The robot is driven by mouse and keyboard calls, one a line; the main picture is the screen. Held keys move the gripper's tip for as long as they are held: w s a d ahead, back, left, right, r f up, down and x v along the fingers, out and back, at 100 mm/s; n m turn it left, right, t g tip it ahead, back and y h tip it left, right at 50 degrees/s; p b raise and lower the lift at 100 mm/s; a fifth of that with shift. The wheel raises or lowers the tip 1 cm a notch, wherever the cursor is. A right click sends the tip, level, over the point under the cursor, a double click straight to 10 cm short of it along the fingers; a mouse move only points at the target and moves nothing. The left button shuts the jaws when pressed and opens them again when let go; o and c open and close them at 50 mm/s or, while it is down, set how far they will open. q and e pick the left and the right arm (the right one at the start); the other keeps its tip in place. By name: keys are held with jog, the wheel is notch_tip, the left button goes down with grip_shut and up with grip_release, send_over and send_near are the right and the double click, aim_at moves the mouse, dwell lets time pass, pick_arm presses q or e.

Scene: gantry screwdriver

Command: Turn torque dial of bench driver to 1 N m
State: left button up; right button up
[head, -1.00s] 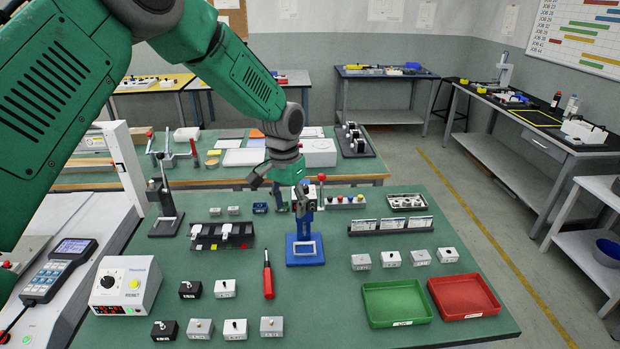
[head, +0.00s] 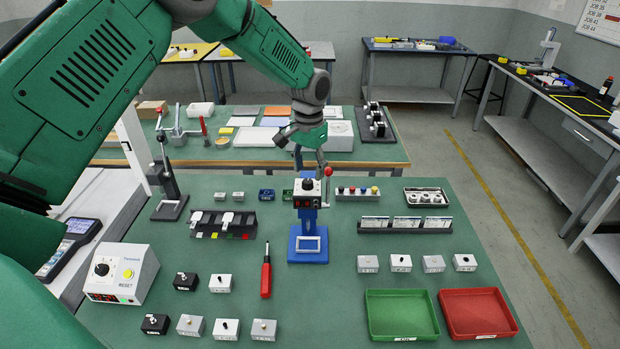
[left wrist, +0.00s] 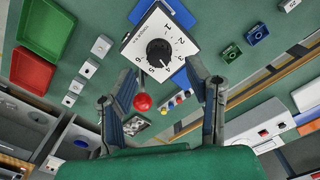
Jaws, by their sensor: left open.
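The bench driver (head: 308,225) stands on the green table, with a blue stand and a white head (head: 297,204). A black torque dial (head: 308,185) sits on top of the head. In the left wrist view the dial (left wrist: 159,52) has numbers 1 to 6 around it; where its pointer stands is too small to tell. A red ball lever (left wrist: 142,102) sticks out beside the head. My left gripper (head: 305,152) is open and empty, just above and behind the head. In the left wrist view its fingers (left wrist: 162,75) are spread below the dial, apart from it. My right gripper is out of view.
A white RESET box (head: 122,273) with its own black knob stands at the front left. A red screwdriver (head: 266,275) and several small blocks lie in front. A green tray (head: 401,335) and a red tray (head: 478,333) are at the front right. A black rack (head: 222,233) is left of the driver.

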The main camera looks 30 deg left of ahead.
aim_at(308, 180)
pick_arm(q)
jog(key=f, duration=0.3)
jog(key=shift+s+a, duration=0.1)
jog(key=shift+s, duration=0.25)
jog(key=shift+w+f, duration=0.15)
jog(key=shift+f, duration=0.2)
jog(key=shift+r, duration=0.1)
grip_shut()
